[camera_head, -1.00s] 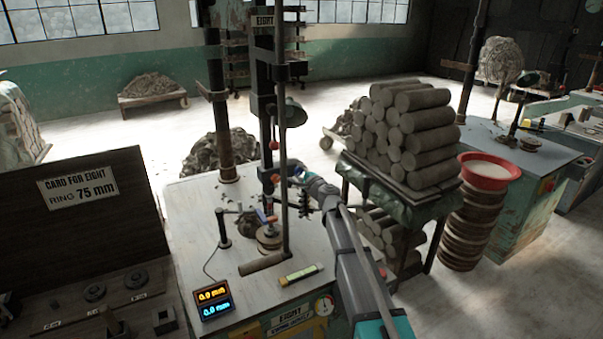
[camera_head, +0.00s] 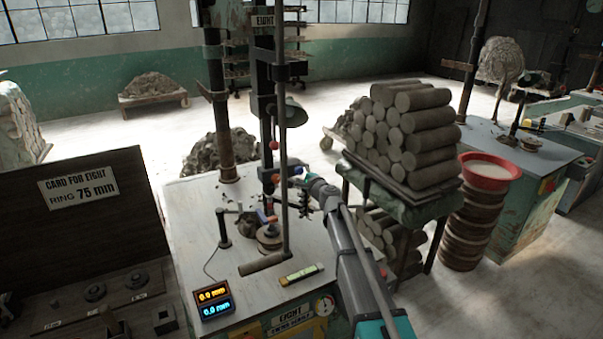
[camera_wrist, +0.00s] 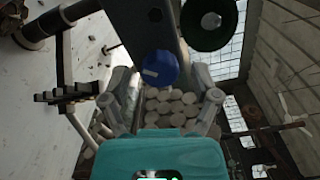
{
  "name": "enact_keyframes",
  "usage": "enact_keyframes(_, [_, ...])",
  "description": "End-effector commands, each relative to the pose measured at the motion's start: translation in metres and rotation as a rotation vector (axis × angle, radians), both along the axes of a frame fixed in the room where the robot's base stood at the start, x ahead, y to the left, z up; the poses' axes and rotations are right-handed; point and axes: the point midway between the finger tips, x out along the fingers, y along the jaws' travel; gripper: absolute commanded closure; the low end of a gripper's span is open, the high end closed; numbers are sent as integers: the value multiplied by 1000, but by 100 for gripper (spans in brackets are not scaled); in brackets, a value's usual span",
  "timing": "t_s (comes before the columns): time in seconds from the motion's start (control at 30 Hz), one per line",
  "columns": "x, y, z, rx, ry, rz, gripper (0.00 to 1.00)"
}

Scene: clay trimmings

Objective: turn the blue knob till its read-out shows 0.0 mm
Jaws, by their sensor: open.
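The blue knob (camera_wrist: 160,68) sits on a dark upright post in the wrist view, its round face toward me. My gripper (camera_wrist: 161,78) is open, with one finger on each side of the knob in the picture and nothing held. In the head view my gripper (camera_head: 298,175) is just right of the knob and seems apart from it. The blue read-out (camera_head: 216,309) appears to show 0.0 mm, though its digits are small. The orange read-out (camera_head: 212,294) above it also appears to show 0.0 mm.
A red ball-ended lever (camera_head: 274,145) and a green lamp shade (camera_head: 295,113) are close above the knob. A thin upright rod (camera_head: 284,210) stands beside it. Stacked clay rolls (camera_head: 405,130) lie on a stand to the right of my arm.

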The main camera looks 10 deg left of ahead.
Motion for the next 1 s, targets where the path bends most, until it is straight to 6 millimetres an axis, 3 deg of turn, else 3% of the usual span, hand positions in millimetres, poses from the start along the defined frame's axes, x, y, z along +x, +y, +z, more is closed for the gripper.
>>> enact_keyframes(0.7, [-81,-55,0,0,0,-1,21])
enact_keyframes(1.0, [-94,-65,0,1,1,-1,21])
